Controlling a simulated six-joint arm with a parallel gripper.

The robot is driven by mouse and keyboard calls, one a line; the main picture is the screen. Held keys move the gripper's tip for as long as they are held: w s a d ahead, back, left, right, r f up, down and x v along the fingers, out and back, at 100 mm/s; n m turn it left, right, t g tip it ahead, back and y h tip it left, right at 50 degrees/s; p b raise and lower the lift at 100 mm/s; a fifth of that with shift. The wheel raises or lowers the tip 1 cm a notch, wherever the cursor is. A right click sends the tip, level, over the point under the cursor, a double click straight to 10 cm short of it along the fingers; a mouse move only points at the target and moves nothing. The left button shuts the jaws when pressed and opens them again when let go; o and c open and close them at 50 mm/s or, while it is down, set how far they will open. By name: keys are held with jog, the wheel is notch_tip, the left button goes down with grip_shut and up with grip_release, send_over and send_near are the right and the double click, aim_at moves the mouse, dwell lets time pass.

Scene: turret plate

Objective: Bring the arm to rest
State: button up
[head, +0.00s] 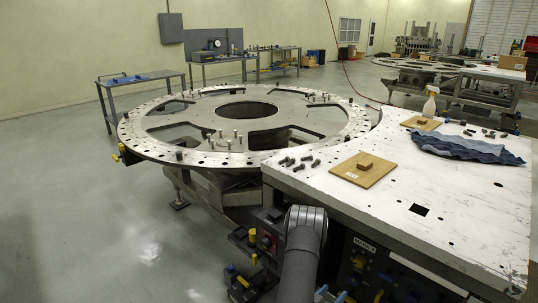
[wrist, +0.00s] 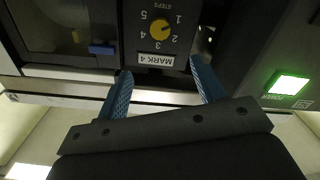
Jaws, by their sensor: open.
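My gripper (wrist: 160,66) shows in the wrist view with its two blue ridged fingers apart and nothing between them. The fingertips are near a dark control panel (wrist: 225,15), one on each side of a white label (wrist: 156,59) reading MARK 4, upside down in this view. A yellow knob (wrist: 160,30) with digits 1 to 5 around it sits just beyond the label. I cannot tell whether the fingers touch the panel.
A blue lever (wrist: 102,49) and a lit green button (wrist: 289,85) flank the knob. In the head view, a pale worktable (head: 440,200) carries wooden boards (head: 350,177), bolts (head: 300,164) and a blue cloth (head: 468,148). A round turret plate (head: 160,150) stands behind to the left.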

aim_at(357, 264)
jog(key=x, duration=1.7)
jog(key=shift+w+d+r, duration=0.1)
jog(key=shift+w+d, duration=0.1)
jog(key=shift+w, duration=0.05)
jog(key=shift+w+m, duration=0.1)
jog(key=shift+m, duration=0.2)
jog(key=m, duration=1.1)
jog(key=shift+a+m, duration=0.1)
jog(key=shift+m, duration=0.2)
jog(key=shift+v, duration=1.55)
jog(key=shift+c, duration=0.4)
